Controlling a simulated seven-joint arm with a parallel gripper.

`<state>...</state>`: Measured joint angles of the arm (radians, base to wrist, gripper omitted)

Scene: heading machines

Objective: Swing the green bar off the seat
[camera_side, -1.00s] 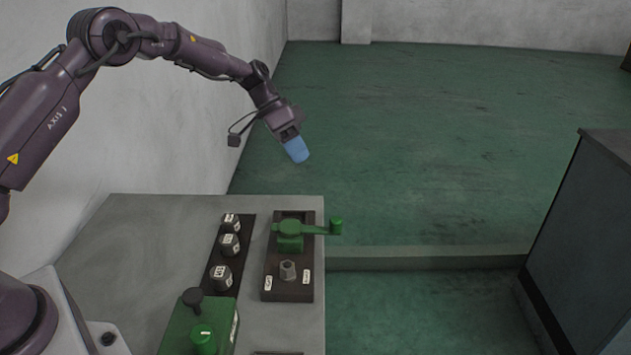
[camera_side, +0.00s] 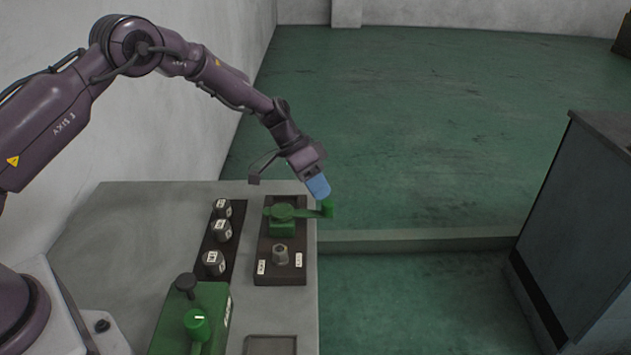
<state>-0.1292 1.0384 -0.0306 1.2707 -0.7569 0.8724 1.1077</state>
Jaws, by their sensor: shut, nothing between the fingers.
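The green bar (camera_side: 300,213) lies across a green block (camera_side: 281,229) on a dark plate (camera_side: 292,272). Its right end carries an upright green knob (camera_side: 328,207), out past the bench edge. A grey metal post (camera_side: 280,254) stands on the same plate, between two small white labels; I cannot tell whether this is the seat. My gripper (camera_side: 320,190), with blue fingertips, is shut and empty. It is tilted down, just above and left of the knob. I cannot tell whether it touches the knob or the bar.
Several dark cylinders (camera_side: 221,231) with white labels stand in a row left of the plate. A green box (camera_side: 190,312) with a black knob and a green knob is at the front. A grey cabinet (camera_side: 590,220) stands at right. The floor beyond the bench is clear.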

